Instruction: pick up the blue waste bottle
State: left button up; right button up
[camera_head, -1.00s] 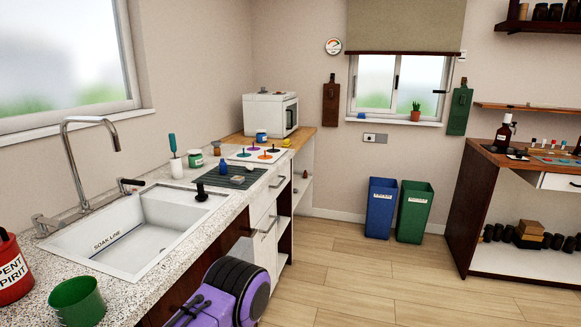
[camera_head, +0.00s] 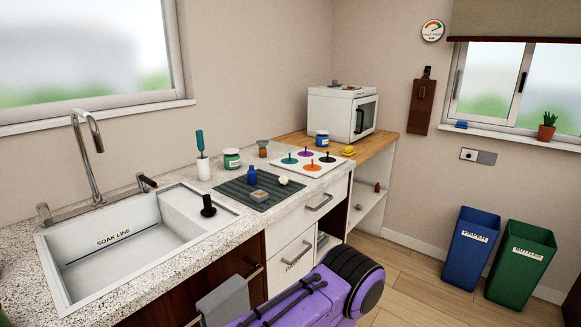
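A small blue bottle (camera_head: 252,176) stands upright on a dark ribbed mat (camera_head: 232,190) on the speckled counter, right of the sink. It is the only small blue bottle I can make out, and its label cannot be read. A grey block (camera_head: 259,195) and a white round item (camera_head: 283,181) are beside it on the mat. A purple arm part of mine shows at the bottom, well below and in front of the counter. Neither gripper's fingers are in view.
The sink (camera_head: 140,236) with its tap is left of the mat. A white board with coloured pegs (camera_head: 306,163), a green-labelled jar (camera_head: 232,158) and a dropper in a white holder (camera_head: 203,168) are close by. Blue (camera_head: 470,250) and green (camera_head: 520,265) bins stand on the floor at right.

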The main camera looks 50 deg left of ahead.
aim_at(252, 172)
jog(key=i, duration=1.85)
jog(key=u, duration=1.75)
